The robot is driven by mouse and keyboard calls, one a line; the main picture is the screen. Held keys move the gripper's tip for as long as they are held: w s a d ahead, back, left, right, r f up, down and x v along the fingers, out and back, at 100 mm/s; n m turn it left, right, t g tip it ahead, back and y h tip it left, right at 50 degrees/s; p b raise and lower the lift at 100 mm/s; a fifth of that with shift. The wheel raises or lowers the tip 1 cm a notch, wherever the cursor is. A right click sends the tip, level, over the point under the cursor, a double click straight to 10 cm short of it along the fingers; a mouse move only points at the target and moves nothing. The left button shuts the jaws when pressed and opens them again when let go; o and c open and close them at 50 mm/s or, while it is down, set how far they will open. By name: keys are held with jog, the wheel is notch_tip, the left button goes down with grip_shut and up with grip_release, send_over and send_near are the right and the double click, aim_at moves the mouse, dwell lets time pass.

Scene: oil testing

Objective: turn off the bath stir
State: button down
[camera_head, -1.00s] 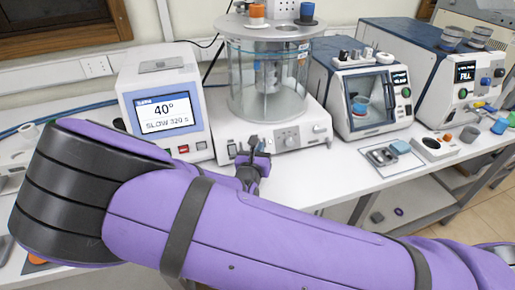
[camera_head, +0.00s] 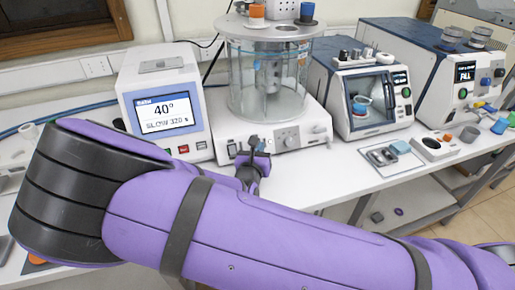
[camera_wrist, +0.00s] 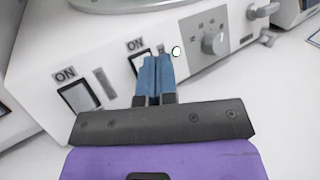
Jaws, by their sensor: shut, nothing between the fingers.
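The bath (camera_head: 264,85) is a glass cylinder on a white base (camera_head: 312,125) with a metal stirrer inside. In the wrist view, the base's front panel (camera_wrist: 120,100) has two rocker switches marked ON. The left switch (camera_wrist: 79,97) is in plain view. The right switch (camera_wrist: 135,62) is partly hidden behind my gripper (camera_wrist: 155,60). My gripper's blue fingertips are together and empty, at or just in front of the right switch; contact cannot be told. A knob (camera_wrist: 215,43) and a small white indicator (camera_wrist: 176,51) sit to the right. In the head view my gripper (camera_head: 254,142) is small, before the base.
A display unit (camera_head: 163,105) reading 40° and "SLOW" stands left of the bath. A blue-sided tester with a windowed chamber (camera_head: 372,100) and another instrument (camera_head: 463,90) stand to the right. A small tray (camera_head: 383,156) lies on the white bench.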

jog(key=shift+w, duration=0.1)
jog(key=shift+w+a+f, duration=0.1)
jog(key=shift+w+f, duration=0.1)
jog(key=shift+w, duration=0.05)
jog(key=shift+w+f, duration=0.15)
jog(key=shift+w, duration=0.05)
dwell(0.9)
jog(key=shift+s, duration=0.15)
jog(key=shift+s+r, duration=0.4)
dwell(0.4)
jog(key=s+r, duration=0.1)
jog(key=s, duration=0.1)
jog(key=s+d+r, duration=0.1)
jog(key=s, duration=0.1)
jog(key=shift+d+r, duration=0.2)
jog(key=shift+r, duration=0.2)
dwell(0.4)
